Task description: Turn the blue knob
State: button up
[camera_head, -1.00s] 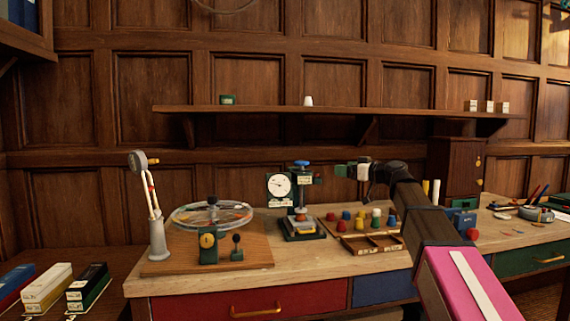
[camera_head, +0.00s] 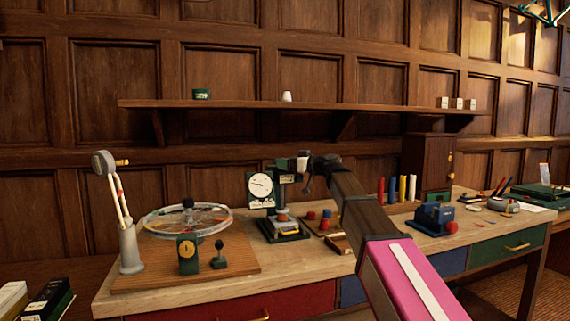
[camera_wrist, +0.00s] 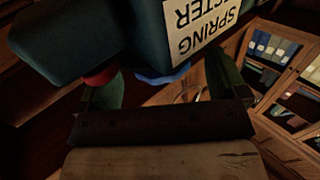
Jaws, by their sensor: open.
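The spring tester (camera_head: 284,228) stands on the bench with a round white dial (camera_head: 261,186) and a dark frame. In the wrist view its dark green head (camera_wrist: 90,30) and upside-down label (camera_wrist: 195,25) fill the upper part. The blue knob (camera_wrist: 163,76) shows as a blue rim partly hidden by that head, between my finger tips. In the head view my gripper (camera_head: 287,164) is at the top of the tester and hides the knob. My gripper (camera_wrist: 166,84) is open, one green finger on each side; contact with the knob cannot be told.
A glass-topped wheel (camera_head: 187,222) on a wooden board and a jointed lamp-like stand (camera_head: 130,245) are at the left. A blue device (camera_head: 433,218) stands further right. A shelf (camera_head: 230,104) runs above.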

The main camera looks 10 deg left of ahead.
jog(key=shift+x, duration=0.95)
jog(key=shift+s, duration=0.1)
jog(key=c, duration=0.9)
jog(key=shift+c, duration=0.2)
jog(key=shift+s, duration=0.1)
jog(key=shift+s+m+t+h, duration=0.2)
jog(key=shift+m+t+h, duration=0.5)
jog(key=shift+t, duration=0.4)
jog(key=shift+a+m+t+h, duration=0.15)
jog(key=shift+m+t+h, duration=1.05)
jog(key=shift+m+t, duration=0.55)
jog(key=shift+t, duration=0.35)
